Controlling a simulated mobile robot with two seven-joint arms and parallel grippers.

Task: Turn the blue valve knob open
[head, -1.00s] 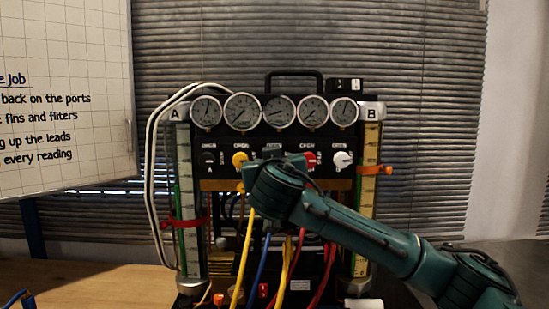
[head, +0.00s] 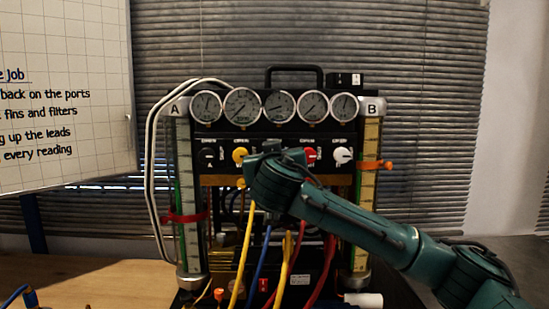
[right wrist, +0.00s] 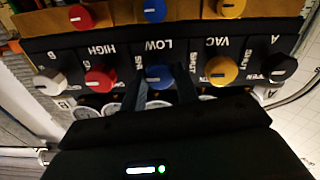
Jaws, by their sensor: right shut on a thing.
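The blue valve knob (right wrist: 157,77) sits on the black panel under the label LOW, between the red and yellow knobs, in the right wrist view. A pale mark shows on its face. My right gripper (right wrist: 160,84) is shut on it, with one dark finger on each side. In the head view my right arm comes in from the right, and its wrist hides the blue knob and the fingertips. My left gripper is in neither view.
The yellow knob (right wrist: 221,71) and red knob (right wrist: 100,78) stand close on either side of the fingers. Gauges (head: 279,107) line the top of the rig. Yellow, blue and red hoses (head: 246,245) hang below the panel. Glass columns (head: 188,210) flank it.

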